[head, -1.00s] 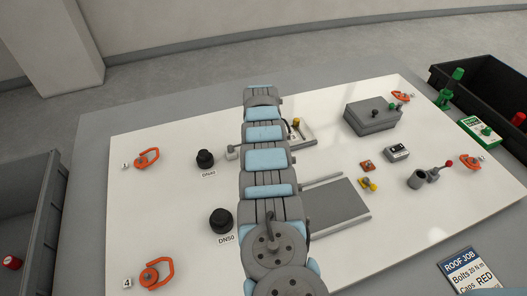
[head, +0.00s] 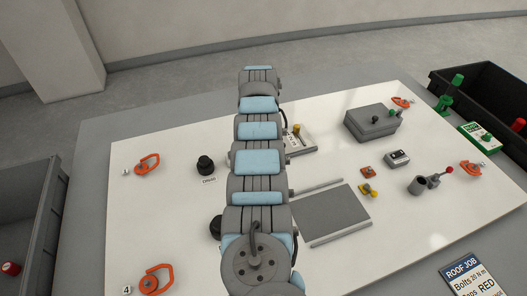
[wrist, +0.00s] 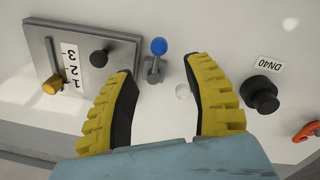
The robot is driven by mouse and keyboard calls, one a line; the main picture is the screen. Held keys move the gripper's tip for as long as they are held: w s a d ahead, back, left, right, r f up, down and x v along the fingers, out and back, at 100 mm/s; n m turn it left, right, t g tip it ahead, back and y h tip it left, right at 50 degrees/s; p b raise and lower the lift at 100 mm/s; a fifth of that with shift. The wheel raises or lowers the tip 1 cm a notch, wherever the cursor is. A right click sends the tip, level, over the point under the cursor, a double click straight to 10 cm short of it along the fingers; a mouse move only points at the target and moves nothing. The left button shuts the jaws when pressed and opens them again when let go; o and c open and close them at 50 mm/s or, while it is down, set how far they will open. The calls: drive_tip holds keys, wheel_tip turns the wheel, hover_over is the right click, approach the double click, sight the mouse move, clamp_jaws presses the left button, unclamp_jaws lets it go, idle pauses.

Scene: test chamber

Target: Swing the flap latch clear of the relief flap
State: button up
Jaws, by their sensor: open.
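My gripper (wrist: 160,66) is open and empty in the wrist view, with its yellow-backed fingers spread. A small grey lever with a blue ball (wrist: 158,47) stands ahead, between the fingertips in the picture; I see no contact. I cannot tell surely which part is the flap latch. A flat grey panel between two rails (head: 332,214) lies on the board in the head view, with a yellow turn piece (head: 368,190) at its right; I cannot tell whether this is the relief flap. My arm hides my gripper in the head view.
A numbered grey plate (wrist: 118,42) with yellow and black knobs stands left of the fingers, and a black DN40 cap (wrist: 262,95) right. The head view also shows a grey box (head: 371,123), a red-balled lever (head: 448,170) and side bins (head: 30,225). The board's left part is mostly open.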

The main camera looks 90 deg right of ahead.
drive_tip(key=shift+a+r, duration=0.15)
drive_tip(key=shift+r, duration=1.45)
drive_tip(key=shift+w, duration=0.15)
